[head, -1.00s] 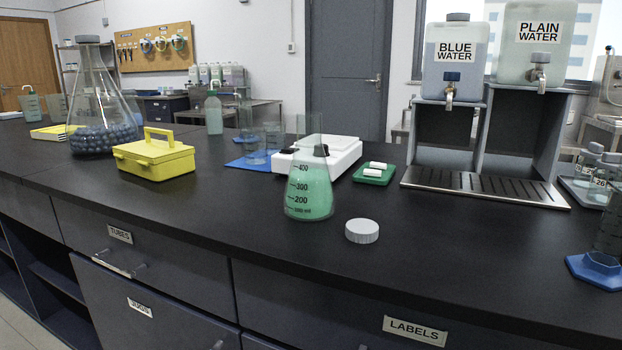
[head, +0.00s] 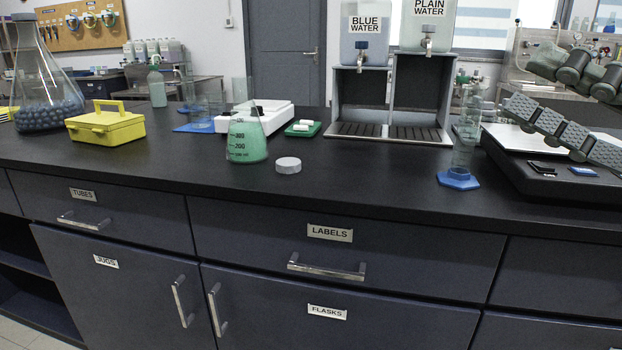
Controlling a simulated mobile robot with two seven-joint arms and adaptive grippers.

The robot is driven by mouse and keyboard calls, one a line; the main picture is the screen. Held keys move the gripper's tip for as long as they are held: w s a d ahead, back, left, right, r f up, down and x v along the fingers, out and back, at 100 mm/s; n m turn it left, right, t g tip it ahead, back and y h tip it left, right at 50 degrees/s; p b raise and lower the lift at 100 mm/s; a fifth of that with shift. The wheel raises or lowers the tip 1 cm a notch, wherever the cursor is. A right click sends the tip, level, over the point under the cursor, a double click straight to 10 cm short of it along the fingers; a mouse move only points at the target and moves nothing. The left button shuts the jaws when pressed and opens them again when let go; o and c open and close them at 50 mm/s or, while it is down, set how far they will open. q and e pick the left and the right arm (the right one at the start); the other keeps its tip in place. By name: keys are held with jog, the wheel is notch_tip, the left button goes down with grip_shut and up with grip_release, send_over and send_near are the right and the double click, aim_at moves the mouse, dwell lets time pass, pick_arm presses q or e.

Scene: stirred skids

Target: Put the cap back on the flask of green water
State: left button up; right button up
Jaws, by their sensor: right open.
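The flask of green water (head: 247,145) stands upright on the dark bench, left of centre, with its clear neck uncovered. The white ribbed cap (head: 288,165) lies flat on the bench to the right of the flask and slightly nearer, apart from it. My right gripper (head: 520,88) shows at the upper right edge. Its fingers are spread and nothing is between them. It is well to the right of the cap and flask. My left gripper is not in view.
A measuring cylinder on a blue foot (head: 458,180) stands between the cap and my right gripper. The water dispenser stand (head: 390,132) is behind. A yellow box (head: 105,128) is left, a white device (head: 275,113) behind the flask.

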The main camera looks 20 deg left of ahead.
jog(key=w+d+f+m+t+h, duration=0.1)
jog(key=w+d+m+t+h, duration=0.2)
jog(key=d+m+t, duration=0.35)
jog(key=w+d+f+m+t+h, duration=0.1)
jog(key=w+d+m+t+h, duration=0.2)
jog(key=m+t, duration=0.6)
jog(key=w+d+f+m+g+h, duration=0.2)
jog(key=w+d+f+m+h, duration=0.15)
jog(key=f+m+h, duration=0.5)
jog(key=w+d+f+m+g+h, duration=0.2)
jog(key=d+f+m+h, duration=0.3)
jog(key=f+m+h, duration=0.35)
jog(key=s+d+f+m+g, duration=0.1)
jog(key=s+f+m+g, duration=0.2)
jog(key=f, duration=0.7)
jog(key=s+d+f+m+g, duration=0.15)
jog(key=f+g, duration=0.25)
jog(key=f, duration=0.6)
jog(key=s+a+f+m+g, duration=0.1)
jog(key=s+f+g, duration=0.4)
jog(key=s+f, duration=0.4)
jog(key=s+a+f+m+g+y, duration=0.1)
jog(key=s+a+f+g, duration=0.1)
jog(key=s+f+g, duration=0.3)
jog(key=s+f, duration=0.4)
jog(key=f, duration=0.5)
jog(key=shift+s+f, duration=0.2)
jog(key=shift+f, duration=0.2)
